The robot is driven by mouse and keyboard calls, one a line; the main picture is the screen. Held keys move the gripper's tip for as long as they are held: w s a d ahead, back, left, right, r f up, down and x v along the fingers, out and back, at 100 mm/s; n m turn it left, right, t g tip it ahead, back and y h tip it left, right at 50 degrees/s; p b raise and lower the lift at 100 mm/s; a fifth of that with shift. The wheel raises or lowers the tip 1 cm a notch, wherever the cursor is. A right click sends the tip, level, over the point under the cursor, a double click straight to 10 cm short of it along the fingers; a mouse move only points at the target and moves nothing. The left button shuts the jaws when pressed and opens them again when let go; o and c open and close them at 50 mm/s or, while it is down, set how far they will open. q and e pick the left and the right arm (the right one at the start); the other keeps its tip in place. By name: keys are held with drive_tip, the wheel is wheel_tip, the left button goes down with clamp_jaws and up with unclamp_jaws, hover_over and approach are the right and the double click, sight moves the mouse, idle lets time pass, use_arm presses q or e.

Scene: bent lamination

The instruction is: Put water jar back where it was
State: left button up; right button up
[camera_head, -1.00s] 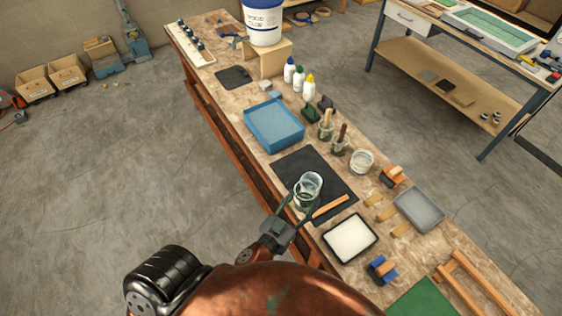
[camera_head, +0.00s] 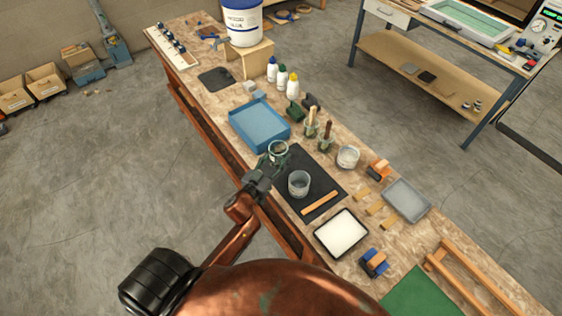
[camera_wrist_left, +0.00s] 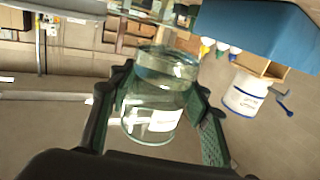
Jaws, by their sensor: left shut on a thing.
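My left gripper (camera_head: 268,164) is shut on a clear glass jar, the water jar (camera_head: 279,149). In the left wrist view the jar (camera_wrist_left: 152,118) sits between both fingers and shows a white label; its text is too blurred to read. In the head view the jar is over or near the left edge of the bench, between the blue tray (camera_head: 260,124) and the black mat (camera_head: 322,178). I cannot tell its exact height. A glass cup (camera_head: 299,184) with greyish contents stands on the mat. My right gripper is not in view.
A wooden strip (camera_head: 319,203) lies on the mat. Jars with brushes (camera_head: 311,126), a glass bowl (camera_head: 347,157), white bottles (camera_head: 281,77) and a white tray (camera_head: 341,233) stand around it. The glue bucket (camera_head: 243,20) is on a wooden stand at the far end.

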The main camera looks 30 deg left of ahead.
use_arm(q)
drive_tip(key=w+f, duration=0.1)
drive_tip(key=w+a+f+b, duration=0.1)
drive_tip(key=f, duration=0.1)
drive_tip(key=w+f, duration=0.2)
drive_tip(key=shift+a, duration=0.25)
drive_tip(key=shift+w+a+f+b, duration=0.15)
drive_tip(key=shift+w+f+b, duration=0.3)
drive_tip(key=shift+f, duration=0.15)
wheel_tip(320, 180, down, 3)
drive_tip(key=shift+r+b, duration=0.2)
drive_tip(key=shift+b, duration=0.15)
drive_tip(key=shift+f, duration=0.15)
drive_tip(key=shift+s, duration=0.1)
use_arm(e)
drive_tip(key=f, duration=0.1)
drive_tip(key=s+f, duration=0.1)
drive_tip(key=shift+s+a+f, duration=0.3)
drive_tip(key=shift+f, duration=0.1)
use_arm(q)
drive_tip(key=shift+f, duration=0.1)
drive_tip(key=o, duration=1.4)
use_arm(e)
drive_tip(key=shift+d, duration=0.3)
